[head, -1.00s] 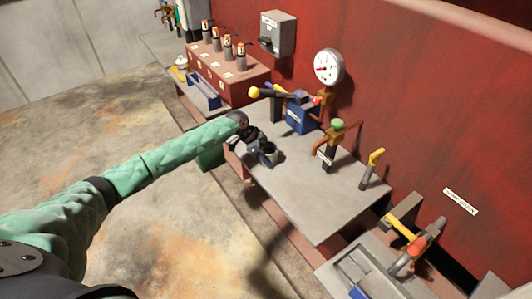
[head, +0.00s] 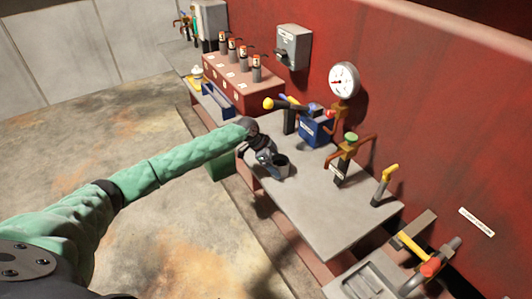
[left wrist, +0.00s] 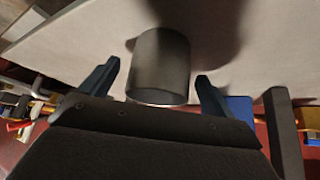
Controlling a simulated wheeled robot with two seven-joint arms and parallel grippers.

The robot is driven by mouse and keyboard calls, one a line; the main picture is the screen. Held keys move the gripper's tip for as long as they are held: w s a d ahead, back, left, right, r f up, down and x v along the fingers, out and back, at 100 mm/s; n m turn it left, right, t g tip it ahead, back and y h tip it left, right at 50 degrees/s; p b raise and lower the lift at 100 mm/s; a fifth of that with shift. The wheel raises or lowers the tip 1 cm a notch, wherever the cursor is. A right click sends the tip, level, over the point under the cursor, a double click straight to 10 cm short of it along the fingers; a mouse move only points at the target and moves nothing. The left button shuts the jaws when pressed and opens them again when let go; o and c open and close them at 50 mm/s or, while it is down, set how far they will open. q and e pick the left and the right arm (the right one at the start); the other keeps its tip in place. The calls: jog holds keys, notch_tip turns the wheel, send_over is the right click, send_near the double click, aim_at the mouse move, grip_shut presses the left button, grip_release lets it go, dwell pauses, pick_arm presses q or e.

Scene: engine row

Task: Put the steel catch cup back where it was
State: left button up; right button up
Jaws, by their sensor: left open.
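The steel catch cup (head: 282,164) is a small dark grey cylinder, standing upright on the grey bench top near its left end in the head view. It also shows in the left wrist view (left wrist: 160,62), between my two blue fingers with a gap visible on each side. My left gripper (head: 268,159) is open at the cup's left side, low over the bench top; it also shows in the left wrist view (left wrist: 157,72). The cup's side facing the gripper is partly hidden by the fingers in the head view. My right gripper is not in view.
A gauge (head: 343,81) hangs on the red wall. The bench's front right is clear.

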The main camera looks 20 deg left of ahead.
pick_arm(q)
jog(key=b+v, duration=0.3)
jog(key=v, duration=0.7)
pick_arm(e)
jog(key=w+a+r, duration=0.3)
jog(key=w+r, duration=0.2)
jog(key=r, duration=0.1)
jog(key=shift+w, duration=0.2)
pick_arm(q)
jog(key=shift+a, duration=0.2)
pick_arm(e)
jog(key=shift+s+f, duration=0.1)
